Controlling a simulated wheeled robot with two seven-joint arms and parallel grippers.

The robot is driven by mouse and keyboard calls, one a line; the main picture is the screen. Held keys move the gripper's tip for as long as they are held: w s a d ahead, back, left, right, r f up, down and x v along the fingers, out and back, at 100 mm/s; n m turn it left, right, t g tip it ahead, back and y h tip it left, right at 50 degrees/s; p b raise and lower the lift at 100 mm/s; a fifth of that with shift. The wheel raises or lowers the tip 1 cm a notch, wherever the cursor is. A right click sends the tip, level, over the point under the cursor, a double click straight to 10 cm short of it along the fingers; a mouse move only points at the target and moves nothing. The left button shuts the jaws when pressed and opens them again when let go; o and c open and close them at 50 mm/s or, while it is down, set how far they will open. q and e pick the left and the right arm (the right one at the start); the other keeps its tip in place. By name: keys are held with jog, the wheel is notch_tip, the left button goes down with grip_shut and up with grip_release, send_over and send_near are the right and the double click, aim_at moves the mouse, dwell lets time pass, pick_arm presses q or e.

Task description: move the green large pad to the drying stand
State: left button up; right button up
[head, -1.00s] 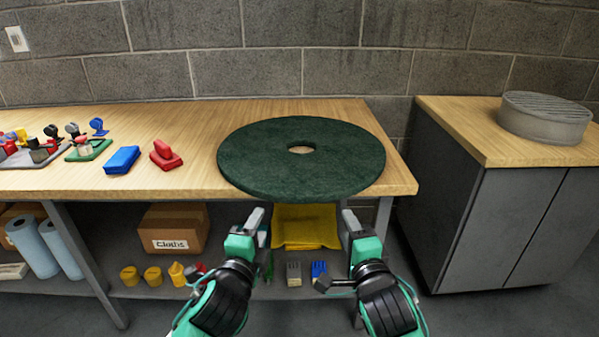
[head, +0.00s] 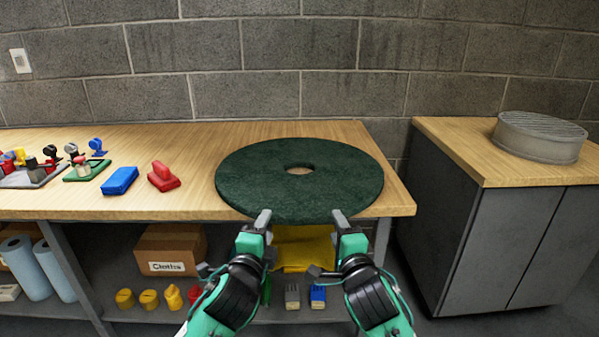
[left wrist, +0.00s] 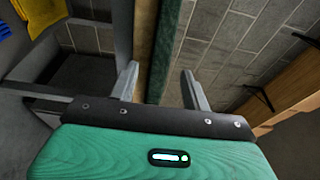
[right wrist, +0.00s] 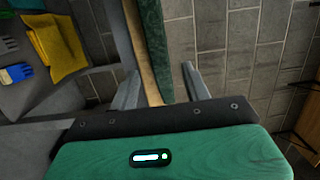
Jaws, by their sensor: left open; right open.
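The green large pad (head: 255,185) is a thick dark green disc with a centre hole. It lies flat on the wooden workbench, its front edge overhanging the bench's front edge. Its edge also shows between the fingers in the left wrist view (left wrist: 164,50) and the right wrist view (right wrist: 152,40). My left gripper (head: 262,219) and right gripper (head: 338,216) are open at the pad's front edge, side by side. I cannot tell whether their fingers touch it. The drying stand (head: 540,137), a round grey slatted drum, stands on the cabinet at the right.
The workbench (head: 240,135) holds a blue block (head: 120,181), a red block (head: 163,177) and several stamp-like tools at the left. A gap separates it from the grey cabinet (head: 480,240). The lower shelf holds a box (head: 170,250) and a yellow cloth (head: 305,248).

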aim_at(332, 219)
pick_arm(q)
jog(key=w, duration=0.3)
jog(key=w+d, duration=0.1)
jog(key=w, duration=0.2)
jog(key=shift+w+d, duration=0.15)
jog(key=shift+w, duration=0.15)
pick_arm(e)
jog(key=x, duration=0.6)
jog(key=shift+w, duration=0.3)
pick_arm(q)
grip_shut()
pick_arm(e)
grip_shut()
